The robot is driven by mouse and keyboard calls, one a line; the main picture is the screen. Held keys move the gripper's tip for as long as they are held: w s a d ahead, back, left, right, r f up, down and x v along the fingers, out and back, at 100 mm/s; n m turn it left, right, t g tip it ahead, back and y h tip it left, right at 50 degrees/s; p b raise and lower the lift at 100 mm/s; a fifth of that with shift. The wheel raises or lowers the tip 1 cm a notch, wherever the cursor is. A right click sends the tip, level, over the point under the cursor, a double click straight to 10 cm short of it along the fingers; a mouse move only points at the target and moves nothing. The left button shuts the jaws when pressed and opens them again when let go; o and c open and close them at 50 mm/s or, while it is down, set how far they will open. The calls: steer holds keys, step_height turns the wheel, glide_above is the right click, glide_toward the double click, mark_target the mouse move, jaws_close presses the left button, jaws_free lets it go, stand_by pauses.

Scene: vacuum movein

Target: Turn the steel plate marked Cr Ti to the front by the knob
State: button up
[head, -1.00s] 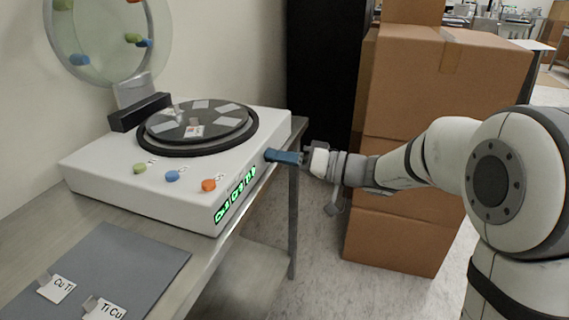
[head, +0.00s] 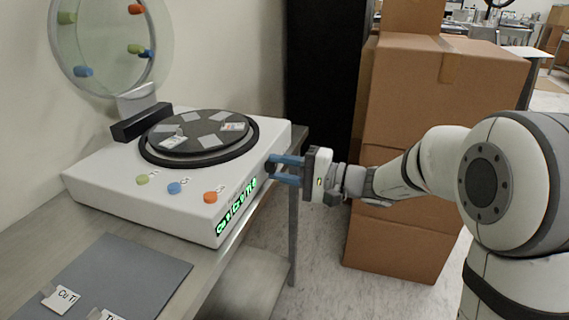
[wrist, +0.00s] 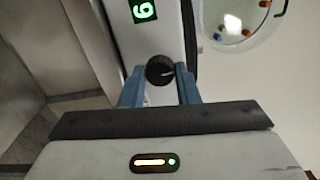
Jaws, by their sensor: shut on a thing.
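The dark round knob (wrist: 160,70) with a pale mark sits on the front side of the white machine. My gripper (head: 272,168) is shut on it, one blue finger on each side, as the wrist view also shows (wrist: 160,88). In the head view the fingers largely hide the knob. The dark turntable (head: 196,155) on top bears several small steel plates. One plate with a white and reddish label (head: 232,126) lies at the right, and another labelled plate (head: 173,140) lies at the front left. Their lettering is too small to read, so I cannot tell which is Cr Ti.
The white machine (head: 110,192) has green, blue and orange buttons and a green lit display (head: 236,207). Its round glass lid (head: 110,45) stands open behind. A grey mat (head: 130,270) with labelled plates lies in front. Cardboard boxes (head: 440,110) stand behind my arm.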

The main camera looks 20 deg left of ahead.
steer(key=m+p, duration=0.1)
steer(key=m, duration=0.1)
steer(key=m+p, duration=0.1)
steer(key=shift+a+r+m, duration=0.1)
steer(key=shift+r+m, duration=0.2)
steer(key=shift+m, duration=0.1)
steer(key=m+p, duration=0.6)
steer(key=shift+m+p, duration=0.3)
steer(key=shift+m, duration=0.1)
steer(key=shift+f+m+p, duration=0.15)
steer(key=shift+m+p, duration=0.8)
steer(key=shift+m, duration=0.15)
steer(key=shift+f, duration=0.1)
steer(key=o, duration=1)
steer(key=shift+c, duration=0.2)
